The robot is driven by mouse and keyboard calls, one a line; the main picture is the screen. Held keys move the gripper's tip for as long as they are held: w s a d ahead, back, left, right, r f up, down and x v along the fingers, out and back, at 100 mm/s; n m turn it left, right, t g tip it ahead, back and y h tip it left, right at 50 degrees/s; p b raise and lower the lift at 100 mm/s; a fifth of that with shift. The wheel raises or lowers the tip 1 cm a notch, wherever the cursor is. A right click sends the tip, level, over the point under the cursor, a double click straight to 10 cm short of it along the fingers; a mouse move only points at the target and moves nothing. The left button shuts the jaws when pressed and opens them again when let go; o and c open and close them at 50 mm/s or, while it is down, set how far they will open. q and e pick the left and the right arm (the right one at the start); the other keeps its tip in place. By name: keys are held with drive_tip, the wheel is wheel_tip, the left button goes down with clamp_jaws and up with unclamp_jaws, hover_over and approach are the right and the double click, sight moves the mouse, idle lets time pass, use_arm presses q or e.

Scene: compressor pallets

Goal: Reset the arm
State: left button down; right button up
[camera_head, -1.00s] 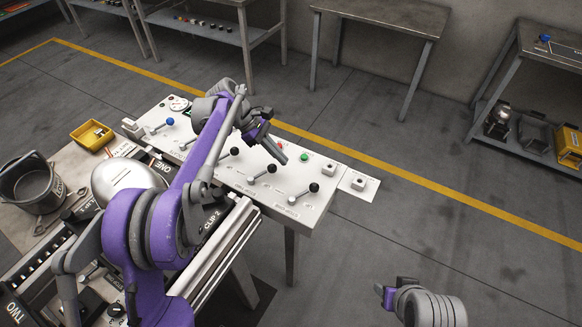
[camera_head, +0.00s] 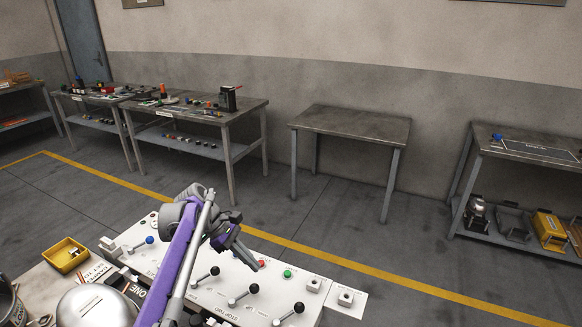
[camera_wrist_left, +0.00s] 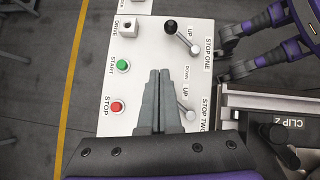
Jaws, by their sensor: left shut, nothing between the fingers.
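My left arm reaches in from the bottom in the head view, and its gripper (camera_head: 250,256) hangs over the white control panel (camera_head: 212,293). In the left wrist view the two grey fingers (camera_wrist_left: 160,86) are together with nothing between them. Beside the fingers on the panel are a green START button (camera_wrist_left: 124,65), a red STOP button (camera_wrist_left: 116,107) and a lever with a black knob (camera_wrist_left: 170,26). The fingers cover part of the panel, and I cannot tell whether they touch it. My right gripper is not in view in the head view.
A yellow bin (camera_head: 66,258) and a silver dome (camera_head: 97,307) are at the left of the panel. A bare table (camera_head: 352,124) stands by the wall. Shelved benches (camera_head: 235,116) stand left of it and another (camera_head: 525,148) right. Floor between is clear.

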use_arm(q)
drive_tip(key=s+d+r+m+t+y+p, duration=0.1)
drive_tip(key=s+r+m+y+p, duration=0.1)
drive_tip(key=s+m, duration=0.35)
drive_tip(key=s+r+m+t+y+p, duration=0.1)
drive_tip(key=s+r+m+t+y, duration=0.1)
drive_tip(key=s, duration=0.7)
drive_tip(key=s+a+f+m+t+y+p, duration=0.1)
drive_tip(key=s+f+m+y, duration=0.1)
drive_tip(key=s+m, duration=0.2)
drive_tip(key=s+a+f+m+t+y+p, duration=0.1)
drive_tip(key=s+a+f+m+t, duration=0.1)
drive_tip(key=s, duration=0.9)
drive_tip(key=shift+s+f+m+t+y+p, duration=0.35)
drive_tip(key=shift+f+m, duration=0.3)
drive_tip(key=shift+m, duration=0.6)
drive_tip(key=shift+w, duration=0.1)
